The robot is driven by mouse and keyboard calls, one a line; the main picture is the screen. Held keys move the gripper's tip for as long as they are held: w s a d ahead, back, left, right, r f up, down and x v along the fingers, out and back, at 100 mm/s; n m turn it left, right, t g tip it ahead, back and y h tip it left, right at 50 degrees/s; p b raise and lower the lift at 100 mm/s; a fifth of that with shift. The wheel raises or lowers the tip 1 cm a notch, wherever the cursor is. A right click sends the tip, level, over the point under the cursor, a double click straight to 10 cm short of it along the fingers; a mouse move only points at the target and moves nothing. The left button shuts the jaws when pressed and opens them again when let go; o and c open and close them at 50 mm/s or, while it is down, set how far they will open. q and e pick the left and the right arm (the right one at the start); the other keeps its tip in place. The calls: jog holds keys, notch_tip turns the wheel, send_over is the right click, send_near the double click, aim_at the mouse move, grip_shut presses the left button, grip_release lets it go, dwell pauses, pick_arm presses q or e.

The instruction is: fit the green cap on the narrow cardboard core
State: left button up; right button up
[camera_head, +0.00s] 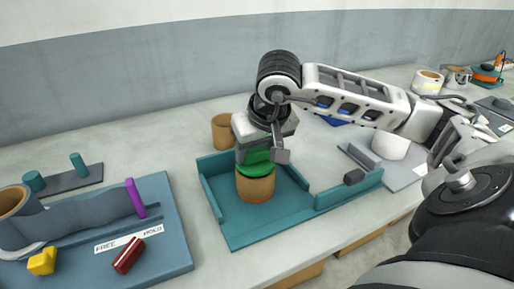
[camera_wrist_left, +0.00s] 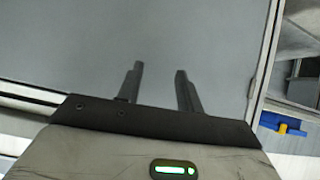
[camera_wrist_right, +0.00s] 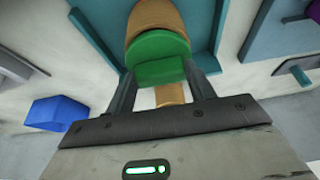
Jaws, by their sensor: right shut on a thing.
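The green cap (camera_head: 256,169) is held by my right gripper (camera_head: 258,155), which points down over the teal tray. It also shows between the fingers in the right wrist view (camera_wrist_right: 160,48). Directly below the cap stands a tan cardboard core (camera_head: 255,188), upright in the tray; its top rim is hidden by the cap. The cap looks level and at the core's top, but I cannot tell whether it is seated. Another tan core (camera_head: 222,132) stands behind the tray. My left gripper (camera_wrist_left: 158,72) shows only in its wrist view, open and empty.
The teal tray (camera_head: 236,234) has low walls. A grey board with a white cylinder (camera_head: 390,146) lies at right.

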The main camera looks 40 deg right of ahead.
jog(key=shift+f+b, duration=0.3)
jog(key=shift+f, duration=0.1)
jog(key=o, duration=0.7)
